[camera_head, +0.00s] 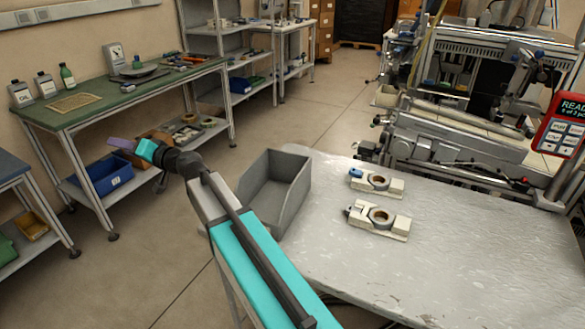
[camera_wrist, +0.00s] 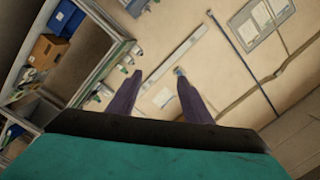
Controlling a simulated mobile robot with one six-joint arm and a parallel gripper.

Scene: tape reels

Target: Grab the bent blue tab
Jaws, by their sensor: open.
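A small blue tab (camera_head: 355,172) sits at the left end of the farther pale tape-reel holder (camera_head: 390,188) on the grey table. It is too small to see how it is bent. A nearer, similar holder (camera_head: 395,228) carries a dark piece at its left end. My gripper (camera_head: 116,142) is up in the air at the left, well away from the table and both holders. In the wrist view my gripper (camera_wrist: 158,74) shows two purple fingers spread apart with nothing between them. No tab shows in that view.
A grey open bin (camera_head: 280,195) stands at the left edge of the worn grey table (camera_head: 460,245), between my gripper and the holders. A machine (camera_head: 440,140) stands behind the table, with a red display (camera_head: 565,120) at right. The table's right part is clear. A green-topped bench (camera_head: 110,95) is at left.

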